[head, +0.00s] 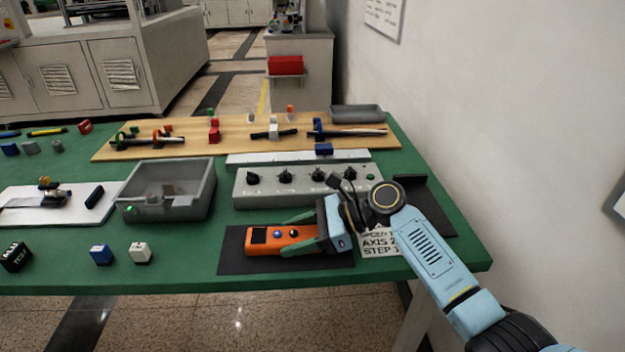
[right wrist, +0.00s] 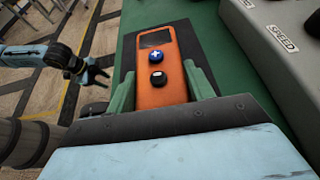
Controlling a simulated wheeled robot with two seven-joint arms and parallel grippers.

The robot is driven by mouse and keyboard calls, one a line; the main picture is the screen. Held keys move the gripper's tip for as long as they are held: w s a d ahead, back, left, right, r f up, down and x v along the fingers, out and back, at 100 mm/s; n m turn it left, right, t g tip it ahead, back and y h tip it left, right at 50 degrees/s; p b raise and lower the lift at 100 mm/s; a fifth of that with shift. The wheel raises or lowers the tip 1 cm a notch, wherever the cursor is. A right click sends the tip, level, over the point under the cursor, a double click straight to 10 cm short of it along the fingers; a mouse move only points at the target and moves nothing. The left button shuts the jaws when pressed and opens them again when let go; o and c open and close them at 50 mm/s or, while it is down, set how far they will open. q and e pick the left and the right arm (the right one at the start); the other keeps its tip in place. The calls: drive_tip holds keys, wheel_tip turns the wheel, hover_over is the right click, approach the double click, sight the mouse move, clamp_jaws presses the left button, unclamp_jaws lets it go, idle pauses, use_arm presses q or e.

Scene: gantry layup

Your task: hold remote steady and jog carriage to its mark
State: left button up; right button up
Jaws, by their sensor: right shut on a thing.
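The orange remote (head: 285,240) lies on a dark mat (head: 232,262) at the table's front. It has a small dark screen, a blue button and a black button. My right gripper (head: 300,232) is shut on it, with a green finger along each long side. The remote also shows in the right wrist view (right wrist: 160,92), its blue button marked with a white cross. A blue block (head: 323,150), possibly the carriage, sits on a pale rail (head: 260,157) behind the knob panel. I cannot make out its mark. My left gripper (right wrist: 96,76) hangs empty-looking beside the table; its jaws are unclear.
A grey panel (head: 300,195) with several black knobs stands behind the remote. A printed card (head: 380,243) reading AXIS and STEP is partly behind my right arm. A grey bin (head: 165,205), a blue cube (head: 101,255) and a white cube (head: 140,252) are left. A wooden board (head: 240,145) lies behind.

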idle(0.3)
use_arm(q)
clamp_jaws()
idle(1.6)
